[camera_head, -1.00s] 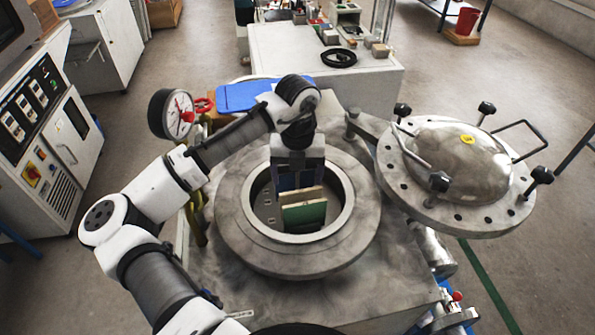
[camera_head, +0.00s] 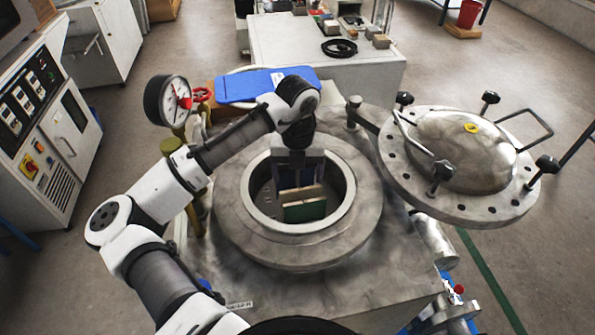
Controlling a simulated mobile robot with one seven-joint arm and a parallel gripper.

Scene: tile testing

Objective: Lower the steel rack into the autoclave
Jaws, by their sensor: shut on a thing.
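The autoclave (camera_head: 235,235) is a grey metal vessel with a round open mouth. Its domed lid (camera_head: 462,152) is swung aside to the right, with black knobs around its rim. My gripper (camera_head: 298,172) points down into the mouth and is shut. Below it, inside the opening, stand upright tiles, a green one (camera_head: 305,212) in front, a tan one behind it and dark blue ones at the back. The steel rack that bears them is mostly hidden by the tiles, my gripper and the vessel's rim. I cannot tell whether it touches the bottom.
A pressure gauge (camera_head: 168,102) and a red valve handle (camera_head: 201,95) stand left of the mouth, close to my arm. A blue folded thing (camera_head: 262,86) lies behind. A white bench (camera_head: 325,72) stands farther back, and a control cabinet (camera_head: 45,130) at the left.

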